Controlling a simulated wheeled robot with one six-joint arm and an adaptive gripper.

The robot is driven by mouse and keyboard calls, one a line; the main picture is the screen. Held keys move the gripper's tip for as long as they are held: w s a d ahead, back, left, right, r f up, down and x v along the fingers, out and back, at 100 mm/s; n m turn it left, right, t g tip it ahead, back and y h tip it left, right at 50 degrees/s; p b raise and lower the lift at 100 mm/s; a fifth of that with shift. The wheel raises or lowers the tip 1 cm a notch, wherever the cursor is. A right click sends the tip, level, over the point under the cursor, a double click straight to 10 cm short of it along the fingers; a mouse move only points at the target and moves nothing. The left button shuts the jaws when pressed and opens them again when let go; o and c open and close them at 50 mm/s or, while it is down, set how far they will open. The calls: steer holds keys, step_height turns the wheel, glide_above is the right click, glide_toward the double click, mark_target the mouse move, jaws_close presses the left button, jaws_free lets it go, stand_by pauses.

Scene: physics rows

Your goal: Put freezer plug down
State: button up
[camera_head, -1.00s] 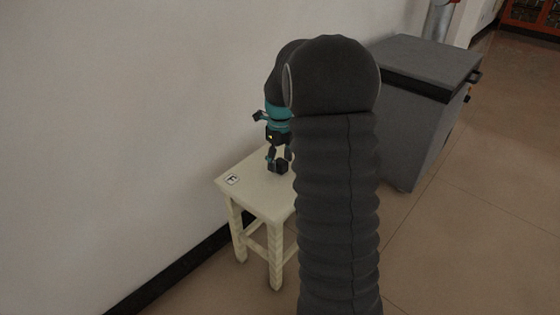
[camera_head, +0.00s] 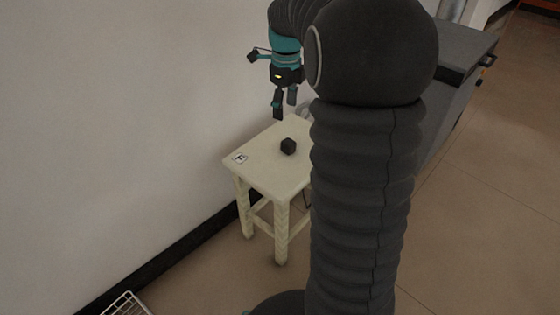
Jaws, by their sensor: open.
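The freezer plug (camera_head: 288,146) is a small black block. It rests on the top of a cream wooden stool (camera_head: 262,170) that stands by the wall. My gripper (camera_head: 284,112) is open and empty above the stool, with a visible gap between its fingers and the plug. My dark arm covers the right side of the stool. Part of a dark cord shows beside the stool's right leg, and the rest is hidden.
A small label with a dark mark (camera_head: 240,158) lies on the stool's left corner. A grey chest freezer (camera_head: 466,50) stands behind my arm at the right. A white wire rack (camera_head: 127,305) shows at the bottom left. The floor at the right is clear.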

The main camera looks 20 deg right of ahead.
steer(key=s+a+r+n+t, duration=0.1)
steer(key=s+a+r+n, duration=0.1)
steer(key=s+a+n, duration=0.45)
steer(key=s+a+r+n+t, duration=0.2)
steer(key=s+a+r+n, duration=0.1)
steer(key=s+n, duration=0.55)
steer(key=s+a+f+n+t, duration=0.1)
steer(key=s+a+f+n, duration=0.1)
steer(key=s+n, duration=0.3)
steer(key=s+a+f+n+t, duration=0.1)
steer(key=s+a+f+n, duration=0.1)
steer(key=s+n, duration=0.4)
steer(key=shift+a+f+n, duration=0.2)
steer(key=shift+a+n, duration=0.2)
steer(key=shift+n, duration=1.1)
